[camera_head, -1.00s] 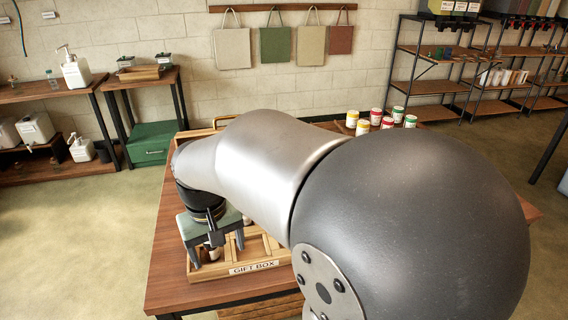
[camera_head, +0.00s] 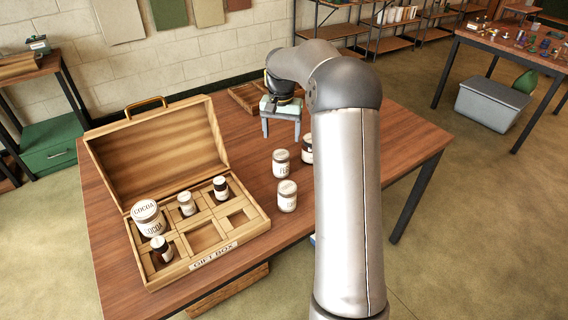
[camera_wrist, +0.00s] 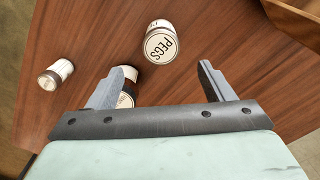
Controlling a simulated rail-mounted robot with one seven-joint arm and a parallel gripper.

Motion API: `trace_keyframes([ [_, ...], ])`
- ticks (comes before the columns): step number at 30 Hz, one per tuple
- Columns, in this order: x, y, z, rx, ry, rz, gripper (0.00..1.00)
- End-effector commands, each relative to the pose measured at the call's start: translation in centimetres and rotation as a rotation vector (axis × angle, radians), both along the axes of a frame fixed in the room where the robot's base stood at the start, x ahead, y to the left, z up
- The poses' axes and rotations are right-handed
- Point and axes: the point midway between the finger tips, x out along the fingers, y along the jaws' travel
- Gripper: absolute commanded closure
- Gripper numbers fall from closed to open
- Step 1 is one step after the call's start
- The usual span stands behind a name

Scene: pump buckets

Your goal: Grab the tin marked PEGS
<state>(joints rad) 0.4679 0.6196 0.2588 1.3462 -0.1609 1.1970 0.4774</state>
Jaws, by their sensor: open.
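The tin marked PEGS (camera_wrist: 161,45) is a pale round tin standing upright on the table, its lid lettering readable in the wrist view. In the head view it appears to be the pale tin (camera_head: 281,162) in front of my gripper (camera_head: 281,130). My gripper is open and empty, pointing down. In the wrist view the PEGS lid lies ahead of the two fingertips (camera_wrist: 161,68), between their lines; the fingers are not around it. Another pale tin (camera_wrist: 55,75) stands farther left.
An open gift box (camera_head: 205,238) with a cocoa tin (camera_head: 148,217) and small jars is at left. A wooden tray (camera_head: 240,98) lies behind my gripper.

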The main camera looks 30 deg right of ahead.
Motion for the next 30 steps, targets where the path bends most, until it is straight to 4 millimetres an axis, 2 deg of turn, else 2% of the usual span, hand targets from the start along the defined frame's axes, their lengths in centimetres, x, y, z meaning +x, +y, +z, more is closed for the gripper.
trace_keyframes([
  [1,-0.1,0.0,-1.2,0.002,0.003,0.0,0.25],
  [6,-0.1,0.0,-4.2,0.002,0.002,0.002,0.25],
  [14,0.0,0.1,-6.0,0.001,0.0,0.001,0.25],
  [21,-0.1,0.3,-9.5,0.002,0.002,0.001,0.25],
  [25,-0.1,0.4,-10.6,0.001,0.0,0.002,0.25],
  [30,-0.1,0.4,-10.7,0.0,-0.001,0.002,0.25],
])
